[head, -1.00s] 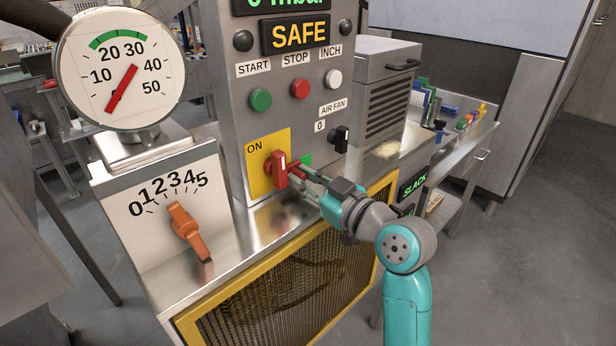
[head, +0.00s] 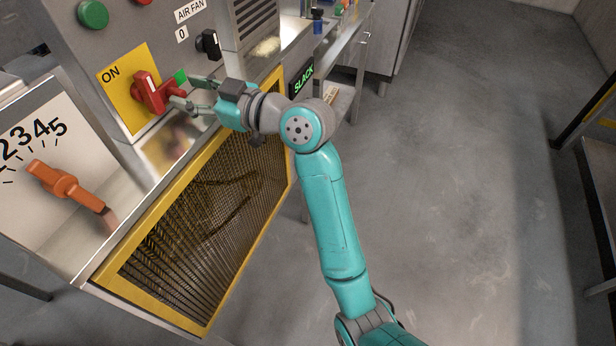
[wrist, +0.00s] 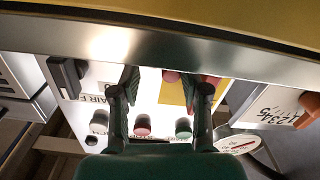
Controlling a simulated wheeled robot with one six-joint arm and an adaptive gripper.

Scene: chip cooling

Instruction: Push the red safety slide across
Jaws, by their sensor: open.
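A red isolator handle (head: 148,91) sits on a yellow plate (head: 118,79) marked ON, on the grey panel. A red piece (head: 172,90) reaches out to its right beside a small green patch (head: 181,77); I cannot tell whether this is the safety slide. My gripper (head: 187,92) is open, with its fingertips close to the right end of that red piece. Contact is unclear. In the wrist view my open fingers (wrist: 161,82) point at the panel, with a reddish round end (wrist: 171,76) between them and the yellow plate behind.
Left of the panel is an orange lever (head: 65,186) on a numbered dial. Below runs a steel ledge (head: 165,150) over a yellow-framed mesh guard (head: 205,200). A black AIR FAN knob (head: 208,44) is above my gripper. Open floor (head: 440,180) lies to the right.

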